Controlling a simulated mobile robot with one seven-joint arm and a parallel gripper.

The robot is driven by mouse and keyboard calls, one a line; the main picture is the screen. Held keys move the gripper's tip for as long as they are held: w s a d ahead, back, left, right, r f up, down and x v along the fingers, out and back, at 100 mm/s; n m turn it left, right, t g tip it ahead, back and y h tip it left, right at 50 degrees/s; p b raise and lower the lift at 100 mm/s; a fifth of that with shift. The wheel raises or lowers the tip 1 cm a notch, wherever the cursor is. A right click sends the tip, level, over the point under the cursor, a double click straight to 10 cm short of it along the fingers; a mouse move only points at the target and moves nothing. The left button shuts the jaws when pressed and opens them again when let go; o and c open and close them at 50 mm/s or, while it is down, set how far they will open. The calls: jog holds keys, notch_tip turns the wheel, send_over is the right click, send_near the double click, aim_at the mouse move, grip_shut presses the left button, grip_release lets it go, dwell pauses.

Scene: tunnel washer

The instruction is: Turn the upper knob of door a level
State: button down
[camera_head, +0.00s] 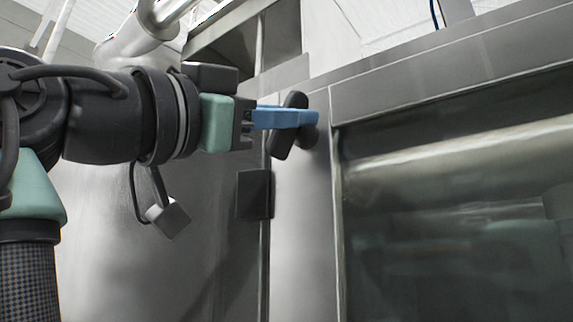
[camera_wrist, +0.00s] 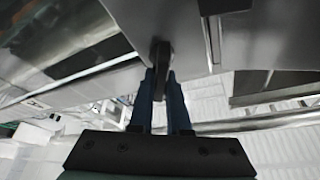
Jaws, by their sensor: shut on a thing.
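The upper knob (camera_head: 283,138) is a black bar-shaped handle on the bright metal strip beside the door's window. In the head view it stands tilted, nearer upright than level. My gripper (camera_head: 300,118) has blue fingers and reaches in from the left, shut on the knob. The fingers hide part of the knob's middle. In the wrist view the dark knob (camera_wrist: 160,62) lies between the tips of the two blue fingers (camera_wrist: 160,85). The door (camera_head: 455,200) is a large glass panel in a grey metal frame, to the right of the knob.
A black square block (camera_head: 254,194) sits on the panel seam just below the knob. A smooth metal panel (camera_head: 170,260) lies left of the seam. A metal ledge (camera_head: 450,68) runs above the glass. Open space shows in front of the glass.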

jog(key=m+g, duration=0.1)
jog(key=m, duration=0.1)
jog(key=m+g, duration=0.1)
jog(key=m, duration=0.2)
jog(key=m+g+p, duration=0.1)
jog(key=m, duration=0.2)
jog(key=shift+w+d+f+g+h, duration=0.1)
jog(key=shift+f+g+h, duration=0.2)
jog(key=shift+g, duration=0.1)
jog(key=m, duration=0.3)
jog(key=m+g+y, duration=0.1)
jog(key=m, duration=0.2)
jog(key=shift+f+g, duration=0.15)
jog(key=shift+g, duration=0.15)
jog(key=c, duration=1.2)
grip_release()
jog(key=o, duration=0.3)
jog(key=shift+w, duration=0.1)
jog(key=shift+s+a, duration=0.25)
jog(key=shift+s, duration=0.15)
jog(key=v, duration=1.2)
jog(key=shift+w+a+r, duration=0.1)
jog(key=shift+a+r, duration=0.05)
jog(key=shift+r, duration=0.05)
